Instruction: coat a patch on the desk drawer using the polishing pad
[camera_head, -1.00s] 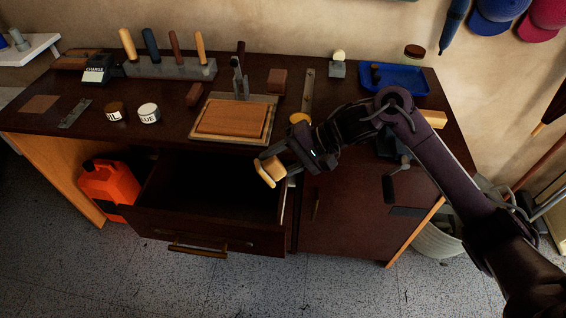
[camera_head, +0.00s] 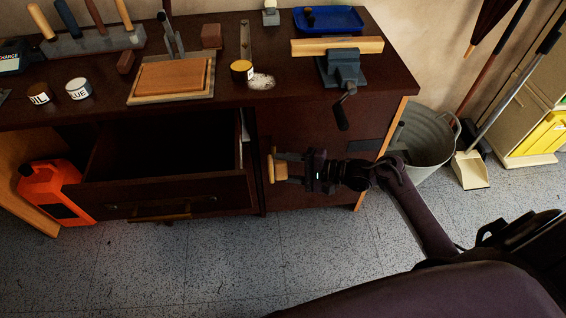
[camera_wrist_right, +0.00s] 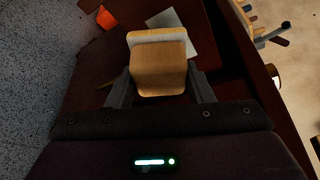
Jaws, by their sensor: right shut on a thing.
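The polishing pad (camera_head: 270,168) is a tan block held in my right gripper (camera_head: 281,168). In the wrist view the pad (camera_wrist_right: 158,68) sits between the two fingers (camera_wrist_right: 160,90), with a pale layer along its far side. The desk drawer (camera_head: 205,197) is pulled open, with a wooden bar handle on its front. The pad is just right of the drawer's front right corner, in front of the cabinet door; I cannot tell whether it touches anything. A dark grey patch (camera_head: 365,146) shows on the cabinet at right. My left gripper is out of view.
The desk top (camera_head: 220,95) holds tins, a wooden board, a vise (camera_head: 342,68) with its crank hanging over the front edge, and a blue tray (camera_head: 330,18). An orange jug (camera_head: 52,188) stands left of the drawer, a metal bucket (camera_head: 428,150) right. The floor in front is clear.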

